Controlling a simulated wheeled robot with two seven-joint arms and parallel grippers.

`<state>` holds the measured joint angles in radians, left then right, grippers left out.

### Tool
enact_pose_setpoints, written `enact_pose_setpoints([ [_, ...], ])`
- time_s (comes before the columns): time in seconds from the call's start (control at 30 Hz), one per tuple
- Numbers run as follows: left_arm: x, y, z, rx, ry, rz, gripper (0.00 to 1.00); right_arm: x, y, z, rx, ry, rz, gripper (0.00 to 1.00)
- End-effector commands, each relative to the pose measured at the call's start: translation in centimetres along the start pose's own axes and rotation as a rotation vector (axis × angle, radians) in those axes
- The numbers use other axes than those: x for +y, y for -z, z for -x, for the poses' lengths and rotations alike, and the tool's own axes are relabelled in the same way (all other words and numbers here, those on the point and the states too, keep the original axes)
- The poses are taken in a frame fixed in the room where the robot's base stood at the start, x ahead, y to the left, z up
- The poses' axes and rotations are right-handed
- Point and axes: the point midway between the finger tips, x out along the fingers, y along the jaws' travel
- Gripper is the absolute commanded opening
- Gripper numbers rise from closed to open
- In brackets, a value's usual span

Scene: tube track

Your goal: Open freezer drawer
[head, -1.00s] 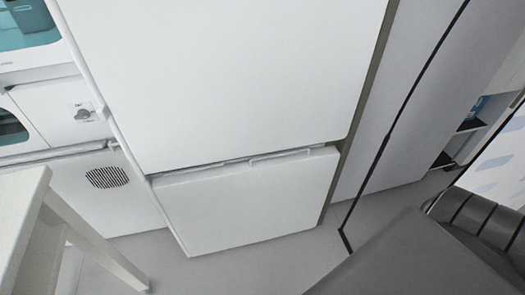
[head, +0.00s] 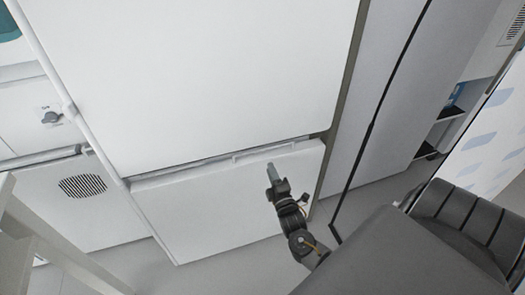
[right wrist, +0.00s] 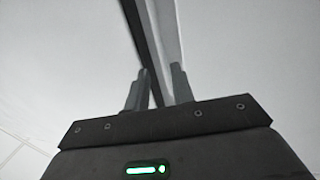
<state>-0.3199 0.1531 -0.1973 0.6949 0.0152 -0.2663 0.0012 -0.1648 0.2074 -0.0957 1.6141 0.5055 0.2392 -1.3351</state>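The white freezer drawer (head: 215,215) is the lower front of a tall white cabinet. A narrow gap with a pale handle strip (head: 255,153) runs along its top edge. My right gripper (head: 271,168) is in front of the drawer's upper right part, just below the handle strip; I cannot tell whether it touches. In the right wrist view my right gripper (right wrist: 160,72) has its two fingers apart with nothing clearly between them. A dark strip beside a pale edge runs beyond the fingers. My left gripper is not in view.
The upper white door (head: 190,80) is above the drawer. A white table (head: 40,235) stands at the lower left. A cabinet with a round vent (head: 82,187) is at the left. A grey panel with a black edge (head: 375,120) stands at the right. Grey floor shows below the drawer.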

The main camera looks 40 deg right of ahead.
Motion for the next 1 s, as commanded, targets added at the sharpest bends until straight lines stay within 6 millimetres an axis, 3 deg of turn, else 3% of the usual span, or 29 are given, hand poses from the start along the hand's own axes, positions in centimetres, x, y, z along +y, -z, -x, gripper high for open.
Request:
enact_pose_setpoints([
  [0.6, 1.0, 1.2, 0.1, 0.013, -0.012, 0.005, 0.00, -0.1, 0.0, -9.5, -0.001, 0.002, -0.002, 0.24],
  [1.0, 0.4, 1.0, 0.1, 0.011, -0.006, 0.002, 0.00, -0.1, 0.0, -10.6, 0.001, 0.003, -0.003, 0.24],
])
